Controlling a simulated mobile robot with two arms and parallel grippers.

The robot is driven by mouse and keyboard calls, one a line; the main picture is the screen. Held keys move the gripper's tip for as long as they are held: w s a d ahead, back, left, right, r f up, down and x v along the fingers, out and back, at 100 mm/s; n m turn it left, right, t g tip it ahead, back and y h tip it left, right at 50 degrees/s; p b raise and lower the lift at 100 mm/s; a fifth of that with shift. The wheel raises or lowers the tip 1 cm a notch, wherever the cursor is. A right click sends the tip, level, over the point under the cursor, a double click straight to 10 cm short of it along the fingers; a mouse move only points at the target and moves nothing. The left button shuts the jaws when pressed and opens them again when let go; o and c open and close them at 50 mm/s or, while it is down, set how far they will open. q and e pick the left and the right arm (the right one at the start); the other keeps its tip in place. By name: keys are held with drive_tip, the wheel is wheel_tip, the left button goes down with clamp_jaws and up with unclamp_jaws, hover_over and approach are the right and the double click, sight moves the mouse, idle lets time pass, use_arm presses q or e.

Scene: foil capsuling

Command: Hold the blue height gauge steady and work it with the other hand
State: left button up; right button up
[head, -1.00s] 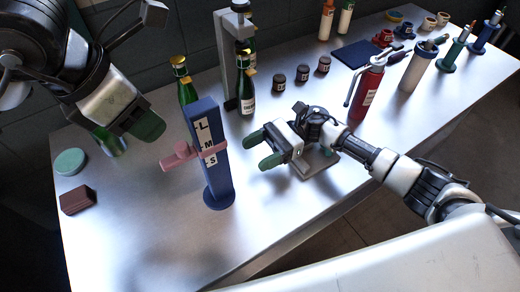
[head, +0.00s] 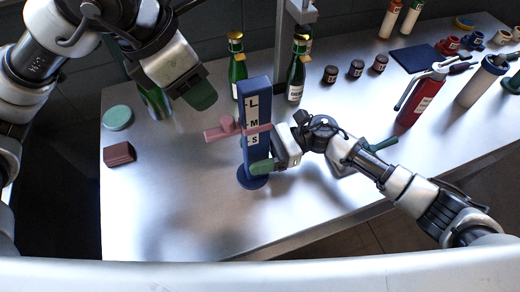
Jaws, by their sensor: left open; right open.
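The blue height gauge (head: 255,95) stands upright on its round foot on the steel table, with L, M and S on its face. Its pink slider (head: 226,129) sticks out to the left, around the M to S level. My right gripper (head: 264,162) is open at the gauge's lower right side. One green finger lies in front of the post; the other is mostly hidden behind it, so I cannot tell contact. My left gripper (head: 196,90) is open and empty, above and left of the gauge, apart from the slider.
Green bottles (head: 237,68) stand behind the gauge by a grey column (head: 280,50). A brown block (head: 119,154) and green disc (head: 117,117) lie left. Several dark jars (head: 356,69), a navy mat (head: 414,58) and a red extinguisher-like bottle (head: 421,100) are right. The front-left table is clear.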

clamp_jaws()
idle(1.1)
